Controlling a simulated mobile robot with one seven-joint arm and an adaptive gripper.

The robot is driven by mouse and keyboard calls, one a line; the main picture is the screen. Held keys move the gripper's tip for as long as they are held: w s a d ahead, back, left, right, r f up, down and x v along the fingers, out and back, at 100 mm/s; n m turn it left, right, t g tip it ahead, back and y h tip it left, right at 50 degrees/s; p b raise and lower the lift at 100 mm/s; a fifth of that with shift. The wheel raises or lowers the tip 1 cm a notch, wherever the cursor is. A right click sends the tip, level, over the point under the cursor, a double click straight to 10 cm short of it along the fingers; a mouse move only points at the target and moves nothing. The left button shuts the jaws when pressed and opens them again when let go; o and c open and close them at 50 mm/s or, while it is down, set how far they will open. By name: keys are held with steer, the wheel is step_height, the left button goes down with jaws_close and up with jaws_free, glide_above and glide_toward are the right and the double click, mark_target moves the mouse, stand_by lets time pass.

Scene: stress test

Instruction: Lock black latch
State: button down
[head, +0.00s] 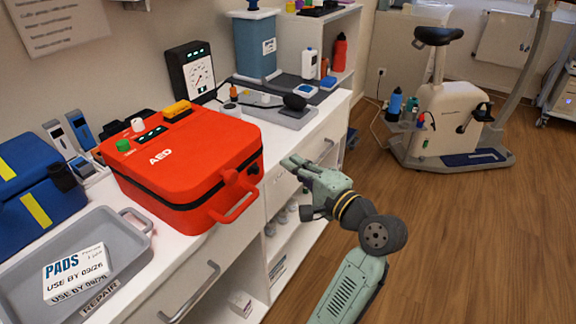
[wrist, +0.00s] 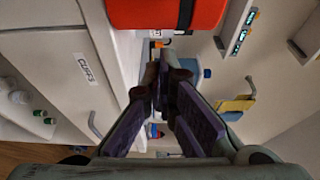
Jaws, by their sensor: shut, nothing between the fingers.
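A red AED case (head: 190,160) with a black band around its side and red handles lies on the white counter. In the wrist view the red case (wrist: 160,10) shows at the top, with a dark strip on it. No part is clearly recognisable as a black latch. A black rounded piece (head: 294,102) sits on a grey plate (head: 270,113) behind the case; I cannot tell what it is. My gripper (head: 289,162) is shut and empty, right of the case near the counter's front edge. Its fingers (wrist: 163,68) also show in the wrist view.
A grey tray (head: 127,262) with a pads box (head: 76,270) and a blue bag (head: 35,190) are at left. A black gauge (head: 192,72) and a blue bin (head: 256,45) stand behind. Drawer handles (head: 190,292) protrude in front. Floor at right is open before an exercise bike (head: 445,115).

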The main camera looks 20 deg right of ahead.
steer(key=b+v, duration=0.1)
steer(key=v, duration=0.5)
steer(key=shift+s, duration=0.4)
steer(key=shift+a+f, duration=0.1)
